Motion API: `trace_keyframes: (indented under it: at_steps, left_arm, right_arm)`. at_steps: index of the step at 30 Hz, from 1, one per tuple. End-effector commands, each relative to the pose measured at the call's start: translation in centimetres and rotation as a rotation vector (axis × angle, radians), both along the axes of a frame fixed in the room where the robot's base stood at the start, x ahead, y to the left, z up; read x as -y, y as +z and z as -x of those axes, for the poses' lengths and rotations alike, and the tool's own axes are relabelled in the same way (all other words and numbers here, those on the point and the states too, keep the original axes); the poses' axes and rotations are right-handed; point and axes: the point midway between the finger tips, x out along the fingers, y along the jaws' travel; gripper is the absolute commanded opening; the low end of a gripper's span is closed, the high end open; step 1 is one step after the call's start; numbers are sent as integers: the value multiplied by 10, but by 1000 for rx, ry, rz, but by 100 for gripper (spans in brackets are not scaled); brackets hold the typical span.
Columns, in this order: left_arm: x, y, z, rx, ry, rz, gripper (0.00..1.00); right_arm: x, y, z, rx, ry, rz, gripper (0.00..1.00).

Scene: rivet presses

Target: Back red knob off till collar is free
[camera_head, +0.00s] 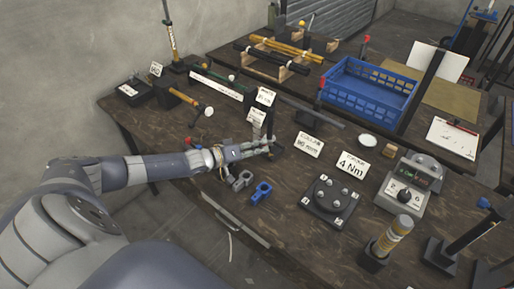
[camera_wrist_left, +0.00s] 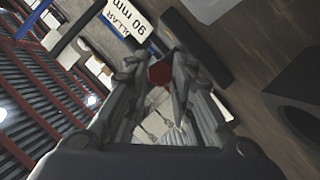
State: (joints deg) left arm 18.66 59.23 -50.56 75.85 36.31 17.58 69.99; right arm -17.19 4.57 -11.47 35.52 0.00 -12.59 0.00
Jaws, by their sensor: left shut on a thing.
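My left gripper (camera_head: 272,147) reaches in from the left and stands at the base of a small upright post beside the "COLLAR 90 mm" card (camera_head: 310,144). In the left wrist view, the red knob (camera_wrist_left: 160,73) sits between the fingertips, and the fingers are shut on it. The gripper hides the knob in the head view. I cannot make out the collar for certain; the fingers cover much of that spot. My right gripper is not in view.
A grey clamp-like part (camera_head: 243,180) and a blue one (camera_head: 261,193) lie in front of the gripper. A blue crate (camera_head: 370,92) is behind.

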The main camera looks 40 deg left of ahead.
Motion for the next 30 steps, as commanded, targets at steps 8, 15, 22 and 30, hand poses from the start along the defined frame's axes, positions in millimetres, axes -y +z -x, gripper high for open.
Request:
trace_keyframes:
  at_steps: [8,15,22,30]
  left_arm:
    - [-1,2,-1,3,2,-1,30]
    - [-1,1,1,2,1,-1,30]
    - [-8,5,20,-3,1,-1,30]
    - [-20,15,53,-3,0,-2,30]
  right_arm:
    - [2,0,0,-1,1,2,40]
    - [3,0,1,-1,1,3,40]
    - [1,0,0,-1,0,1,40]
    - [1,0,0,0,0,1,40]
